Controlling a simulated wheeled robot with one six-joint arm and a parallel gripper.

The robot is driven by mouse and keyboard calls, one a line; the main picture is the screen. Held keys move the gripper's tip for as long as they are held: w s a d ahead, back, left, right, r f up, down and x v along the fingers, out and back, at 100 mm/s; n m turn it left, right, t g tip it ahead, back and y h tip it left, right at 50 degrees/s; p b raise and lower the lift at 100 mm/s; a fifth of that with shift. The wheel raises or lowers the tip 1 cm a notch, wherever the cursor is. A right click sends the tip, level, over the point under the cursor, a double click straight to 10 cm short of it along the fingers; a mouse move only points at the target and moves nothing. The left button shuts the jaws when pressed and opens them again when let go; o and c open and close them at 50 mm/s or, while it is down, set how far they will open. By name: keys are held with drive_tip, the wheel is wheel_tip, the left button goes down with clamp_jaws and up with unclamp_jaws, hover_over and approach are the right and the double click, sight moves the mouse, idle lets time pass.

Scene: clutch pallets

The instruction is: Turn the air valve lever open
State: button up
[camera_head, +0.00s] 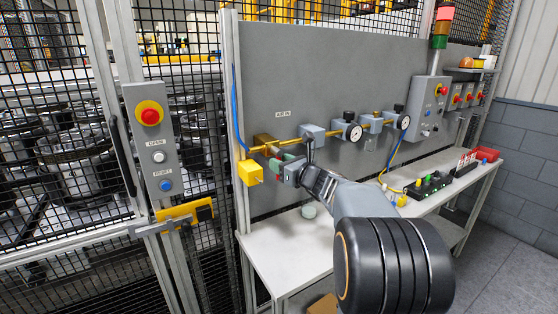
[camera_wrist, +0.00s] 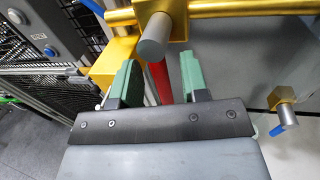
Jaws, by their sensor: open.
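The air valve is a brass body (camera_wrist: 120,48) with a grey round stem (camera_wrist: 153,38) on a brass pipe, near the top of the wrist view. Its red lever (camera_wrist: 160,82) hangs down from it between my two green fingers. In the head view the brass valve (camera_head: 264,141) sits at the left end of the pipe below the AIR IN label. My gripper (camera_wrist: 160,75) is open, with one finger on each side of the lever and a visible gap to each. In the head view my gripper (camera_head: 284,164) is just below the valve and hides most of the lever.
A yellow block (camera_head: 251,173) is close left of my gripper. Pressure gauges (camera_head: 353,132) and regulators line the pipe on the grey panel (camera_head: 290,80). A white bench (camera_head: 290,240) lies below, with a small round green item (camera_head: 308,211). A mesh fence and button box (camera_head: 153,140) stand left.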

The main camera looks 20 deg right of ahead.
drive_tip(key=shift+w+a, duration=0.2)
drive_tip(key=shift+w, duration=0.4)
clamp_jaws()
